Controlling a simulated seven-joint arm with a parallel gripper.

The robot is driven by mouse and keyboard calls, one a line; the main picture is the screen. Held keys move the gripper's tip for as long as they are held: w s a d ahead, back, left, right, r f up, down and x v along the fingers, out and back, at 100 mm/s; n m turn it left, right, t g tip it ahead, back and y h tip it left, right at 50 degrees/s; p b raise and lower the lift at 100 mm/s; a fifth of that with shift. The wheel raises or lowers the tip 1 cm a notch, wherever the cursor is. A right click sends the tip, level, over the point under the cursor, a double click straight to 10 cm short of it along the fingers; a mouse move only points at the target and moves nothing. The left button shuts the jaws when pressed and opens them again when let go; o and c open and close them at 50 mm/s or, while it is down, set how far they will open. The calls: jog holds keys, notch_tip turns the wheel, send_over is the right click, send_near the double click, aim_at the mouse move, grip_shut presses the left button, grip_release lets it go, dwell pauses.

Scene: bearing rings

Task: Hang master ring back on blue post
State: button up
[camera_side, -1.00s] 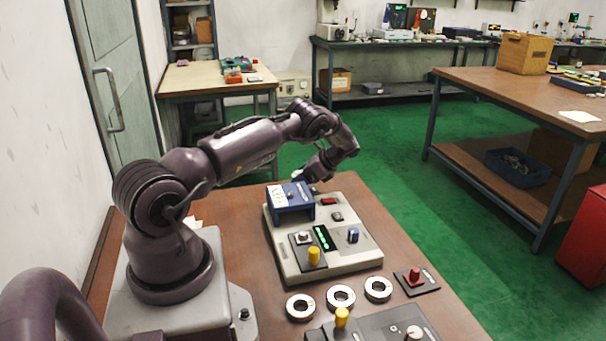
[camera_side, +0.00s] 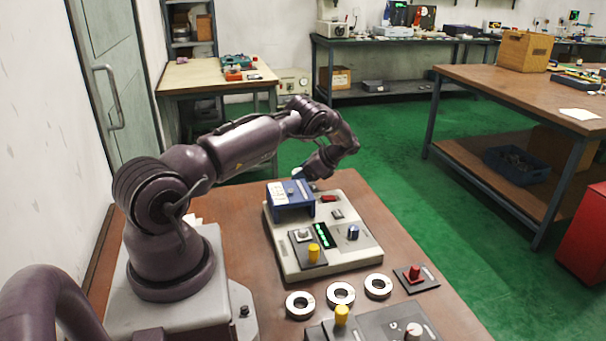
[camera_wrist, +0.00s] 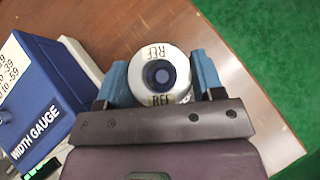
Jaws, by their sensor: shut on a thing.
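The master ring (camera_wrist: 143,90) is a pale ring with REF labels, seen from above in the wrist view. My gripper (camera_wrist: 160,78) has its blue fingers shut on the ring's two sides. A dark blue round top, which looks like the blue post (camera_wrist: 161,74), shows inside the ring's hole. The ring looks lined up around or over it; I cannot tell how far down it sits.
A red switch (camera_side: 415,274) is at the right. The table's far edge is close to my gripper.

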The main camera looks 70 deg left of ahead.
jog(key=shift+f, duration=0.2)
jog(key=shift+f, duration=0.7)
jog(key=shift+f, duration=0.55)
dwell(0.3)
jog(key=shift+f, duration=0.4)
jog(key=shift+s+d+f, duration=0.15)
jog(key=shift+s+f, duration=0.05)
jog(key=shift+f, duration=0.3)
dwell(0.9)
jog(key=o, duration=1.2)
jog(key=shift+o, duration=0.2)
jog(key=shift+w+r, duration=0.15)
jog(key=shift+r, duration=3.85)
